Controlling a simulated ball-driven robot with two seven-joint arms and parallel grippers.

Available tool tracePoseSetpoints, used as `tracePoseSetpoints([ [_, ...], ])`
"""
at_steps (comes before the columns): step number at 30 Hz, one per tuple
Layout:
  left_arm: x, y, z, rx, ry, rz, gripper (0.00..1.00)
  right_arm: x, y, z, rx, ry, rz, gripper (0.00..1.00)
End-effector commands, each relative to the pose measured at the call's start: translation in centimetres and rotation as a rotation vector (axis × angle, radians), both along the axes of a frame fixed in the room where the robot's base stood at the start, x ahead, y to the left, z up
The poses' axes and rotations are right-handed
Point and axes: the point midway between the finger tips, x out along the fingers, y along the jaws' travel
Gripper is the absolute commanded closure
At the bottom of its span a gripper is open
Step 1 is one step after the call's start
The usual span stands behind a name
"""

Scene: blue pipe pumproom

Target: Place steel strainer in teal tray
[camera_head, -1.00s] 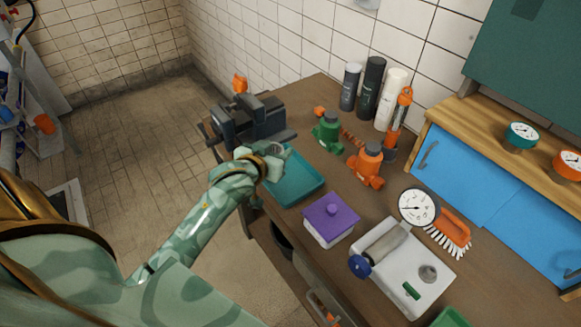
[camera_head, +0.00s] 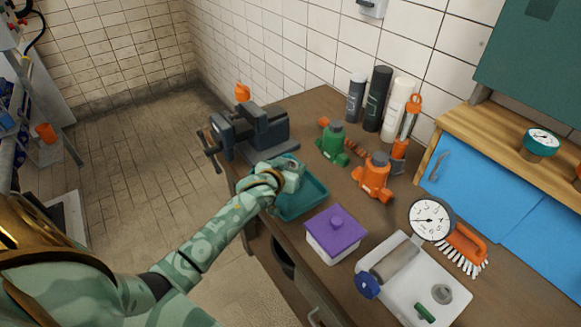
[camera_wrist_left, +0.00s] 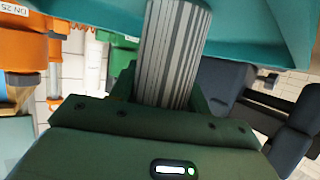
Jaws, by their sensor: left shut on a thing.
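The teal tray (camera_head: 303,206) lies on the bench near its left edge, in front of the vise. My left gripper (camera_head: 288,178) is over the tray in the head view and hides part of it. In the left wrist view, a grey ribbed cylinder, the steel strainer (camera_wrist_left: 174,55), stands between the jaws of my left gripper (camera_wrist_left: 165,100), which is shut on it. The teal tray (camera_wrist_left: 255,35) fills the top of that view behind the strainer. Whether the strainer touches the tray floor I cannot tell. My right gripper is not in view.
The dark vise (camera_head: 250,130) stands behind the tray. A green valve (camera_head: 333,145) and an orange valve (camera_head: 374,178) stand to its right. A purple-lidded box (camera_head: 335,232) is close in front. A gauge (camera_head: 431,219) stands by a white board (camera_head: 425,290).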

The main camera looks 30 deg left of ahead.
Motion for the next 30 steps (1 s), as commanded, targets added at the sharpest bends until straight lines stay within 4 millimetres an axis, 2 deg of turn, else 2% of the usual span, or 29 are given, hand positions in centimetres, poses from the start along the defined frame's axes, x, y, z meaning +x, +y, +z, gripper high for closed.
tracePoseSetpoints([
  [4, 0.0, 0.0, -0.3, 0.0, 0.0, 0.0, 0.78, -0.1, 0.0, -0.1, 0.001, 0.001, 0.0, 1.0],
  [5, 0.0, 0.0, -0.3, 0.0, 0.001, 0.0, 0.45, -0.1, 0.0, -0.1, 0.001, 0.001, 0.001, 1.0],
  [6, 0.0, 0.0, -0.3, 0.0, 0.001, 0.0, 0.34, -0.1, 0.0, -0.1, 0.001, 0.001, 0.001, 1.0],
  [7, 0.0, 0.0, -0.3, 0.0, 0.001, 0.0, 0.31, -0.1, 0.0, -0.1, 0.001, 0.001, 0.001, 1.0],
  [17, -0.1, 0.0, 0.2, 0.0, 0.0, 0.0, 0.31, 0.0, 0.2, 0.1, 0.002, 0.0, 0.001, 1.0],
  [20, -1.5, -0.2, 0.8, -0.001, 0.001, -0.001, 0.31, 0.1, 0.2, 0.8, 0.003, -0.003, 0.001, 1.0],
  [30, -8.6, -1.1, 3.8, -0.001, 0.001, 0.0, 0.31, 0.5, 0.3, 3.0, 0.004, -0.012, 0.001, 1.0],
])
